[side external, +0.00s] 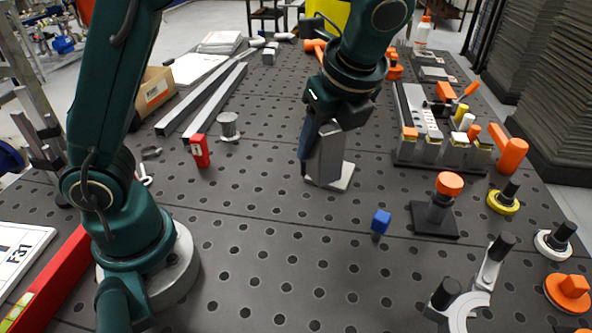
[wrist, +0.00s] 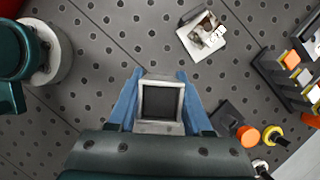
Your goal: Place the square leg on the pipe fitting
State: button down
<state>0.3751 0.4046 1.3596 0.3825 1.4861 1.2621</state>
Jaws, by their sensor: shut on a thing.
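My gripper (wrist: 158,98) is shut on a hollow, square-section grey leg (wrist: 159,127), with a blue finger on either side. The leg (side external: 328,152) also shows in the side view, upright and grey beside a blue finger. A pale square plate carrying a shiny metal piece (wrist: 204,31) lies beyond the leg in the wrist view; I take it as the pipe fitting. It appears apart from the leg there. In the side view its plate (side external: 343,180) shows just behind the leg's lower end, and its upper part is mostly hidden.
A blue block (side external: 381,221) stands in front of the gripper. An orange-capped post on a black base (side external: 436,220) and a parts rack (side external: 418,115) are to the right. A metal cylinder (side external: 229,126) and red block (side external: 200,151) stand left. The front middle is mostly clear.

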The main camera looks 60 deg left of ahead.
jog(key=w+a+r+m, duration=0.1)
jog(key=w+a+m, duration=0.1)
jog(key=w+a, duration=0.6)
jog(key=n, duration=0.3)
send_over(225, 115)
jog(key=shift+g, duration=0.3)
jog(key=shift+f, duration=3.45)
jog(key=shift+f, duration=0.15)
jog(key=shift+c, duration=1.6)
grip_release()
